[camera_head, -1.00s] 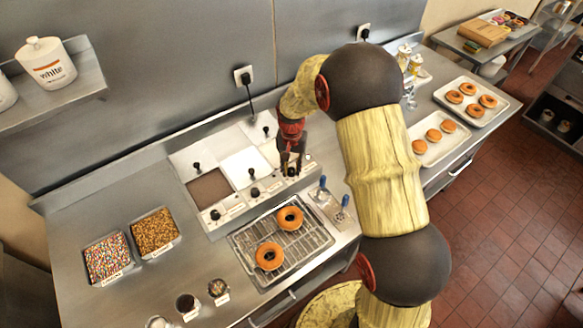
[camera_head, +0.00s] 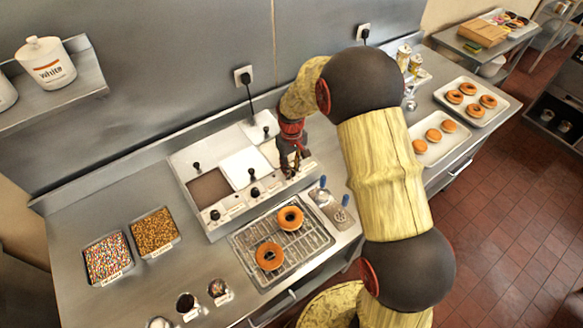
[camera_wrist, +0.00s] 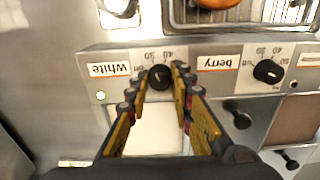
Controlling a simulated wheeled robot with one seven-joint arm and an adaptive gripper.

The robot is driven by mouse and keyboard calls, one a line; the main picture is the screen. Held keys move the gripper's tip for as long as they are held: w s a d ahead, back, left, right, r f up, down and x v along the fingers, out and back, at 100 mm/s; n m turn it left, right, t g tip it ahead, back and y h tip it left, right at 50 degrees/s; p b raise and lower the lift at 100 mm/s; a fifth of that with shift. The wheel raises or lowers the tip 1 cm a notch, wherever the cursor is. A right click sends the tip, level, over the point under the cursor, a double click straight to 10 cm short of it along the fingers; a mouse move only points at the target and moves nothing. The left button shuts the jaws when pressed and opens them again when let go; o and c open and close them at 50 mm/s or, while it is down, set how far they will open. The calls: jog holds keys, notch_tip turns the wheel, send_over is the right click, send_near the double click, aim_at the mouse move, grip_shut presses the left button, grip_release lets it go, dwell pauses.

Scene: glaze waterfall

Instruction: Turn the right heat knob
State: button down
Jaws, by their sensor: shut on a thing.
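The right heat knob (camera_wrist: 160,77) is black and round, on the front panel of the steel glaze warmer, beside the upside-down "white" label in the wrist view. My gripper (camera_wrist: 162,73) has a finger on each side of this knob and is shut on it. The knob's pointer is hard to make out. In the head view my gripper (camera_head: 291,172) reaches down to the right end of the panel and hides most of the knob. The neighbouring "berry" knob (camera_wrist: 268,70) is free, with its dial marks visible.
The warmer's middle knob (camera_head: 255,192) and left knob (camera_head: 215,214) are untouched. A wire rack (camera_head: 290,245) with two donuts stands in front. Blue-handled tools (camera_head: 342,208) lie to the right of it. Sprinkle trays (camera_head: 107,257) sit at left.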

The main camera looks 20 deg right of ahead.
jog(key=n, duration=0.4)
jog(key=shift+n, duration=2.6)
jog(key=c, duration=1.6)
grip_release()
jog(key=shift+c, duration=0.2)
jog(key=shift+o, duration=0.5)
notch_tip(320, 180, up, 12)
